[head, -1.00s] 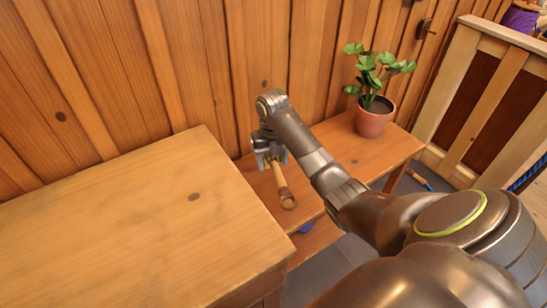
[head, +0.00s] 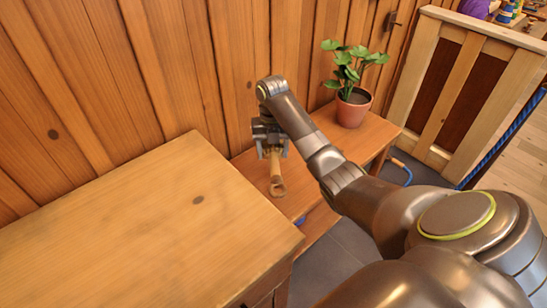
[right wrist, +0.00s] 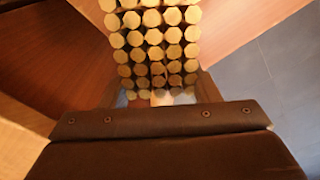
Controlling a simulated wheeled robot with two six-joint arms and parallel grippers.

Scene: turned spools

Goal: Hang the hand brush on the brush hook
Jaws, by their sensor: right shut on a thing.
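My right gripper (head: 271,148) is shut on the hand brush (head: 276,170). The brush's pale wooden handle points toward the picture's bottom, with a ring-like end, over the low wooden bench. In the right wrist view, rows of round, pale bristle tufts (right wrist: 155,45) fill the upper middle, beyond the dark gripper body. Whether the brush touches the bench, I cannot tell. A small dark hook-like fitting, likely the brush hook (head: 391,19), is on the plank wall above and right of the plant; nothing hangs on it. My left gripper is out of view.
A potted plant (head: 352,104) stands on the bench (head: 318,188), right of my gripper. A wooden cabinet (head: 140,225) fills the lower left. A slatted wooden panel (head: 455,85) stands at right. A blue-ended item (head: 400,165) lies on the grey floor near it.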

